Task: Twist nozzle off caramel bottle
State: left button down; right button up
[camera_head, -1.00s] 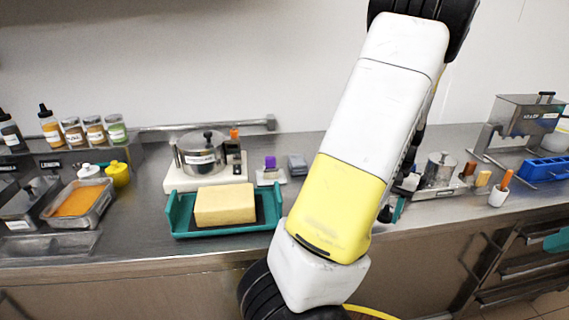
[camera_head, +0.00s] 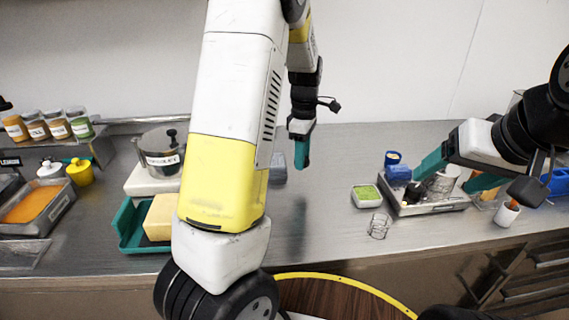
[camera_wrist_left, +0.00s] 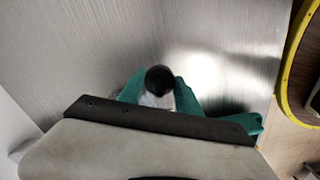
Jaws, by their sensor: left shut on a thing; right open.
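My left gripper (camera_head: 302,150) hangs over the counter's middle, its teal fingers close together. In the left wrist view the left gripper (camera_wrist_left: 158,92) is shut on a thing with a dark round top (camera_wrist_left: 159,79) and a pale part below. I cannot tell whether it is the caramel bottle or its nozzle; the head view does not show it clearly. My right gripper (camera_head: 443,178) is open at the right, fingers spread over a metal tray. An amber bottle (camera_head: 15,128) with a dark top stands on the left shelf, its label unreadable.
The metal tray (camera_head: 430,208) holds a metal cup and a small black thing (camera_head: 412,193). A green-filled dish (camera_head: 366,195) and wire coil (camera_head: 379,226) lie beside it. A teal tray (camera_head: 130,228) with a butter block and a pot (camera_head: 162,150) stand left.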

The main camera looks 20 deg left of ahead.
aim_at(301, 183)
pick_arm(q)
jog(key=n, duration=0.1)
jog(key=r+n, duration=0.1)
jog(key=n, duration=0.1)
jog(key=w+r+n, duration=0.1)
jog(key=n, duration=0.1)
jog(key=shift+w+a, duration=0.1)
jog(key=shift+a, duration=0.15)
jog(key=shift+n, duration=0.4)
notch_tip(301, 183, down, 10)
jog(key=shift+r, duration=0.1)
jog(key=c, duration=0.8)
grip_release()
jog(key=shift+c, duration=0.2)
